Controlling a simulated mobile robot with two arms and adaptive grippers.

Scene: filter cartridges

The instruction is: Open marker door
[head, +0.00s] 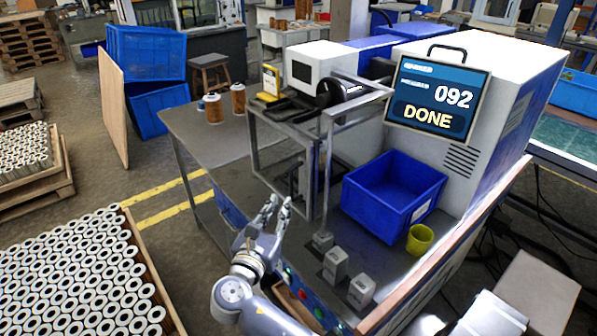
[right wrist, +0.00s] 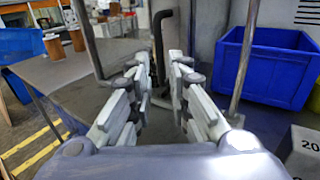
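The marker is a machine on the bench with an upright grey-framed enclosure (head: 256,142) at its front. I take the framed front panel as the door; I cannot tell for sure whether it is closed. My right gripper (head: 277,207) is in front of the lower part of this frame, pointing at it, open and empty. In the right wrist view the two fingers (right wrist: 159,100) are apart, with a dark upright bar (right wrist: 158,40) visible beyond the gap. Thin posts (right wrist: 242,65) stand either side. I see no contact with the frame. My left gripper is not in view.
A blue bin (head: 393,190) and a yellow cup (head: 420,239) stand right of the enclosure. Grey blocks (head: 335,265) sit at the bench's front. Copper-coloured cartridges (head: 213,108) stand at the back left. A crate of cartridges (head: 75,270) is lower left.

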